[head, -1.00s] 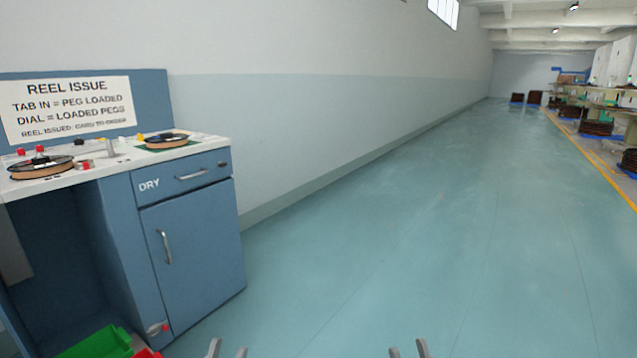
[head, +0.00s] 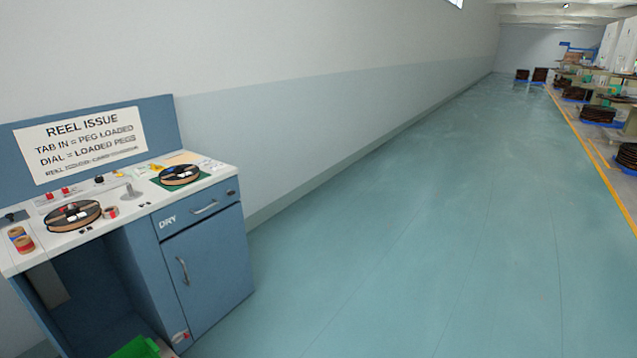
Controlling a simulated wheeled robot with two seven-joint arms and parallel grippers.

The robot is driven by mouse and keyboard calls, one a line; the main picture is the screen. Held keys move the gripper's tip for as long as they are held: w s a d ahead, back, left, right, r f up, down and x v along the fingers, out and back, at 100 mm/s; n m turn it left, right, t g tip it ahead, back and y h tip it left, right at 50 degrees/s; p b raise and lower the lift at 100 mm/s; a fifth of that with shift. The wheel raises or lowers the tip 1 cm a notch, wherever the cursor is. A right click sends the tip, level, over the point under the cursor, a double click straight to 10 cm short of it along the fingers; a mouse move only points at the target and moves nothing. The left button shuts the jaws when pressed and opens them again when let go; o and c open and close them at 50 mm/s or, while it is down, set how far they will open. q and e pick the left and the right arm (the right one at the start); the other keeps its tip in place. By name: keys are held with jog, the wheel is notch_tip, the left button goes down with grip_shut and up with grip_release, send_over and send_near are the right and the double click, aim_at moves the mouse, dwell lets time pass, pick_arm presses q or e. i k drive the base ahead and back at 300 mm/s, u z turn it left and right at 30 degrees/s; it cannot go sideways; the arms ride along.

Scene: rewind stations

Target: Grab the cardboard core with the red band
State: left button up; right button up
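A small cardboard core with a red band (head: 25,245) stands at the left end of the white worktop (head: 140,208) of the blue bench. Another cardboard core with a yellowish band (head: 16,232) stands just behind it; the two look close or touching. A third small tan piece with some red (head: 111,212) lies right of the near reel; it is too small to tell whether it is a core. Neither of my grippers shows in the head view, so their state is hidden.
A reel (head: 73,215) lies on the worktop, and a second reel (head: 180,175) sits on a green mat at the right end. A "REEL ISSUE" sign (head: 80,145) stands behind. A green bin (head: 137,347) is below. The floor (head: 400,230) right of the bench is clear.

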aim_at(24, 244)
jog(key=u, duration=0.75)
jog(key=k, duration=0.65)
jog(key=z, duration=0.65)
jog(key=i, duration=3.2)
jog(key=u, duration=1.35)
jog(key=i, duration=0.95)
jog(key=u, duration=1)
